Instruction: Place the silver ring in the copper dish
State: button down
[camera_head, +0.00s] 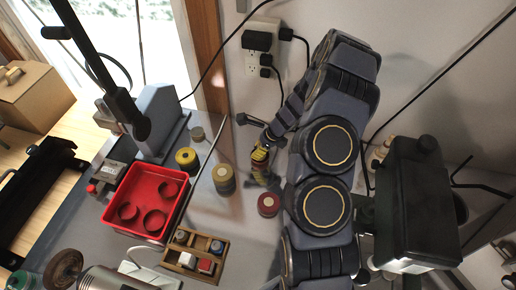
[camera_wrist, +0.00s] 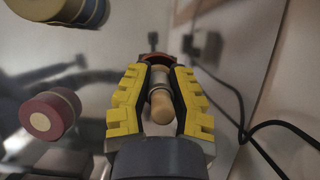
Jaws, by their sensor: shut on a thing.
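My gripper (camera_head: 262,148) is low over the right part of the bench, near the wall. In the wrist view, its yellow-padded fingers (camera_wrist: 156,92) are closed around a tan, round-ended piece (camera_wrist: 161,108). A silver band (camera_wrist: 159,78) shows around this piece, between the fingers; I cannot tell whether it is the silver ring or part of the held piece. A copper-brown curved edge (camera_wrist: 155,57) shows just beyond the fingertips. It may be the copper dish, but most of it is hidden. The head view is too small to show the held piece clearly.
A red disc-shaped roll (camera_head: 268,205) stands near my gripper; it also shows in the wrist view (camera_wrist: 48,115). A tan stack (camera_head: 223,180) and a yellow roll (camera_head: 187,159) stand left. A red tray (camera_head: 184,208) holds round red pieces. A wooden box (camera_head: 196,271) holds blocks. Cables hang along the wall.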

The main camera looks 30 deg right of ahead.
jog(key=shift+f, duration=0.3)
jog(key=shift+f, duration=0.2)
jog(key=c, duration=1.1)
grip_release()
